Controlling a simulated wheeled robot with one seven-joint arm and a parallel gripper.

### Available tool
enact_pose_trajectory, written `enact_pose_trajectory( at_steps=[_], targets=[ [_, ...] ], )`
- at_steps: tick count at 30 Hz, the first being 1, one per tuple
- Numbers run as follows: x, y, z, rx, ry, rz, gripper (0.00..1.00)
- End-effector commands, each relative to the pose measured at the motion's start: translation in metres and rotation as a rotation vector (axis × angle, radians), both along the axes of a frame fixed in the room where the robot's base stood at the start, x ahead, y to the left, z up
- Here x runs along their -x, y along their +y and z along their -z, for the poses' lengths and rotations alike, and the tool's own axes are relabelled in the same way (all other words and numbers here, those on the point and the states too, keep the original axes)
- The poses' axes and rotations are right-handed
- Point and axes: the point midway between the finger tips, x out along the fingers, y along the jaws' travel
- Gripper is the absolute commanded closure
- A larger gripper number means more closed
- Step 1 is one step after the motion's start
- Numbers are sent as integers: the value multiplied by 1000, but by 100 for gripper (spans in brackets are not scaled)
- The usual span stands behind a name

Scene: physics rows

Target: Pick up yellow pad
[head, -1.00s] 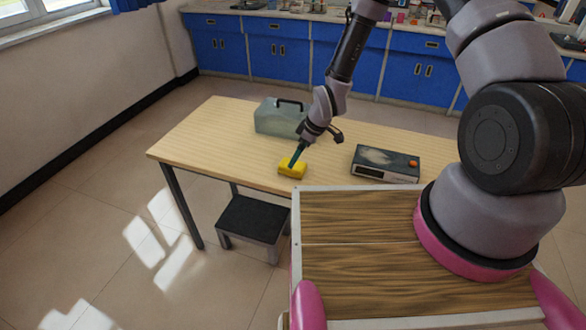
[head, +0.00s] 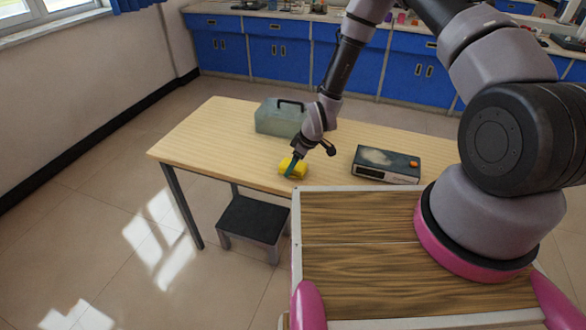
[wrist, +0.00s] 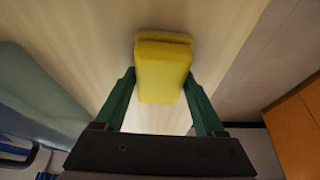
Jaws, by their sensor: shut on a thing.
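The yellow pad (head: 298,167) is at the near edge of the wooden table (head: 215,130) in the head view. In the wrist view the yellow pad (wrist: 162,68) sits between the two green fingers of my gripper (wrist: 162,88). My gripper (head: 292,167) is shut on the pad, with a finger against each side. The pad looks slightly tilted in the head view. I cannot tell whether it touches the tabletop.
A grey-green case with a dark handle (head: 281,119) stands behind the pad. A dark box with an orange knob (head: 386,163) lies to the right. A step stool (head: 252,220) is below the table. The table's left part is clear.

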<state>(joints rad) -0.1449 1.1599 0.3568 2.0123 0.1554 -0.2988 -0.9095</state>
Motion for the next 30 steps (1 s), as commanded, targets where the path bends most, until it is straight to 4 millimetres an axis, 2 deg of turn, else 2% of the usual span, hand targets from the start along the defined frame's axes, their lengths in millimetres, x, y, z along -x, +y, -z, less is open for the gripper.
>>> enact_pose_trajectory(
  at_steps=[8,11,21,25,30],
  targets=[
    [-1,0,-9,-1,-3,0,83],
    [-1,0,-21,-1,-3,-1,83],
    [-1,0,-85,-1,-4,-1,83],
    [0,0,-97,0,-2,-1,83],
    [0,0,-101,0,0,0,83]
  ],
)
